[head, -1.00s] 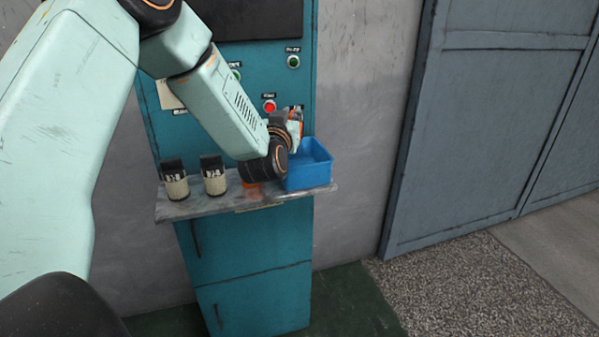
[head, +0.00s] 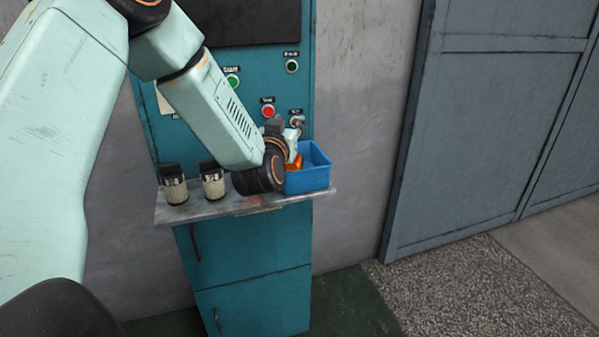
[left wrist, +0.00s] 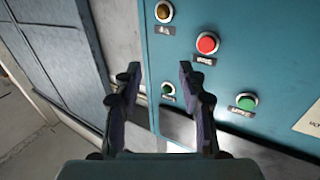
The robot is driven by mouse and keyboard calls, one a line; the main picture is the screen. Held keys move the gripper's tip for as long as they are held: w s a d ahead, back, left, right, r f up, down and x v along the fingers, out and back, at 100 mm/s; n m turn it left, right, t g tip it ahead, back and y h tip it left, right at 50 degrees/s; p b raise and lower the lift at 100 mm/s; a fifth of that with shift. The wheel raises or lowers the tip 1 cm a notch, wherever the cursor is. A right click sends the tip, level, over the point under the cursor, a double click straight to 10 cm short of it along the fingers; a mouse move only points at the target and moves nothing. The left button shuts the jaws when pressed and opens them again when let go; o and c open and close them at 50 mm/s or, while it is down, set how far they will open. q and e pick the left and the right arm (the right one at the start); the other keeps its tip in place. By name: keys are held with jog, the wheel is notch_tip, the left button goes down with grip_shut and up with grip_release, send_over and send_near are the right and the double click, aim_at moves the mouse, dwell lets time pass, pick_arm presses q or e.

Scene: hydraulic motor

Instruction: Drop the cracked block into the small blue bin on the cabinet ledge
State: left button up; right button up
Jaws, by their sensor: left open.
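The small blue bin (head: 314,178) stands at the right end of the cabinet ledge in the head view. My left gripper (head: 288,124) is above the bin's left side, in front of the button panel, partly hidden by its own wrist. In the left wrist view its two fingers (left wrist: 158,80) are apart, with nothing between them. An orange patch (head: 295,163) shows at the bin's left side beside my wrist; I cannot tell whether it is the cracked block or part of my arm. No block is clearly seen elsewhere. My right gripper is not in view.
Two labelled dark-topped cylinders (head: 174,188) (head: 213,183) stand on the left of the metal ledge (head: 240,206). The teal cabinet (head: 250,260) carries push buttons, including a red one (left wrist: 207,43). Open floor lies to the right, before a grey door (head: 490,110).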

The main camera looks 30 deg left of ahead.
pick_arm(q)
jog(key=v, duration=0.9)
jog(key=shift+s, duration=0.4)
jog(key=s+d+f+g+h+b, duration=0.1)
jog(key=s+d+f+g+h, duration=0.15)
jog(key=f, duration=0.55)
jog(key=s+d+f+m+g+h+b, duration=0.1)
jog(key=s+d+f+g+h, duration=0.2)
jog(key=f, duration=0.6)
jog(key=s+d+f+g+h, duration=0.1)
jog(key=s+d+f+g, duration=0.3)
jog(key=f, duration=0.4)
jog(key=s+d+f+m+g+b, duration=0.1)
jog(key=s+d+f+g+b, duration=0.1)
jog(key=s+f, duration=0.7)
jog(key=s+d+f+m+g+b, duration=0.1)
jog(key=s+d+f+g+b, duration=0.1)
jog(key=s+f+g, duration=0.3)
jog(key=s+f, duration=0.4)
jog(key=s, duration=0.7)
jog(key=shift+s+m, duration=0.35)
jog(key=shift+m, duration=0.05)
